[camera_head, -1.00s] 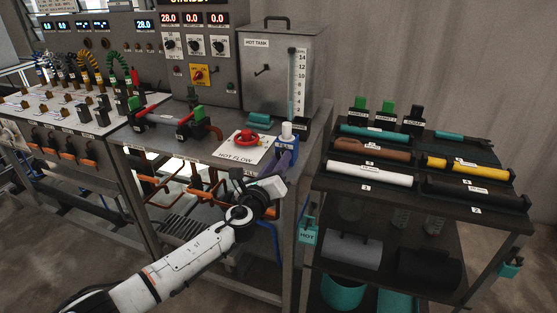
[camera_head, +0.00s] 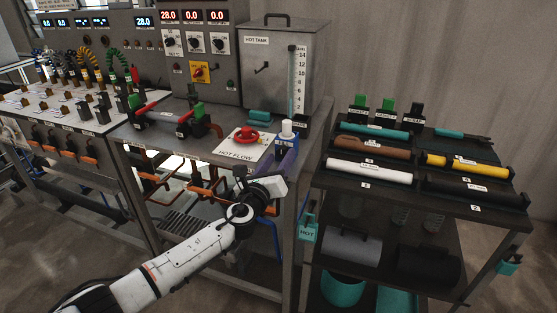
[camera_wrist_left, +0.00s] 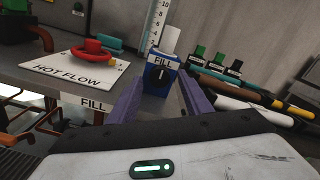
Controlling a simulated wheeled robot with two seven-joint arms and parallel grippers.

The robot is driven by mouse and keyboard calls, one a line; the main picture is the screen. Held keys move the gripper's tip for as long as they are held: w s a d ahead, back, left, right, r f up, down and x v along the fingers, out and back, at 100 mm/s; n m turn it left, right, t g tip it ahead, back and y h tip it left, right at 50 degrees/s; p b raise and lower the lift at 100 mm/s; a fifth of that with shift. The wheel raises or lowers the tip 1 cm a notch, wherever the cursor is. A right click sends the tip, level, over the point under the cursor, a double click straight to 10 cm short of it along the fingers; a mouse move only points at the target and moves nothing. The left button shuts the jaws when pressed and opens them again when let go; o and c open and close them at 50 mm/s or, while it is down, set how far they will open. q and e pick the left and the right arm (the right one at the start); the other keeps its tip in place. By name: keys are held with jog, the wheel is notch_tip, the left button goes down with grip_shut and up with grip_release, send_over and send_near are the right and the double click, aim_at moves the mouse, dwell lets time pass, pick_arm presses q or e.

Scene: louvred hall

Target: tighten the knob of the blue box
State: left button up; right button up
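The blue box (camera_head: 288,139) with a white knob (camera_head: 287,127) on top stands at the right front corner of the grey bench. In the left wrist view the box (camera_wrist_left: 160,79) carries a FILL label, and its white knob (camera_wrist_left: 171,39) rises above it. My left gripper (camera_head: 277,164) is at the bench's front edge, just in front of the box, and hides its lower part. In the wrist view its two purple fingers (camera_wrist_left: 159,82) are apart, one on each side of the box in the picture; nothing is held between them. My right gripper is out of view.
A red wheel valve (camera_head: 246,137) on the HOT FLOW plate (camera_head: 240,151) sits left of the box. The hot tank (camera_head: 275,65) with its scale stands behind. A dark rack (camera_head: 345,198) with tubes stands at the right. A teal block (camera_head: 260,117) lies behind the valve.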

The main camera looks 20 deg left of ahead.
pick_arm(q)
jog(key=shift+s, duration=0.1)
jog(key=s+p, duration=0.1)
jog(key=s, duration=0.9)
jog(key=shift+a, duration=0.2)
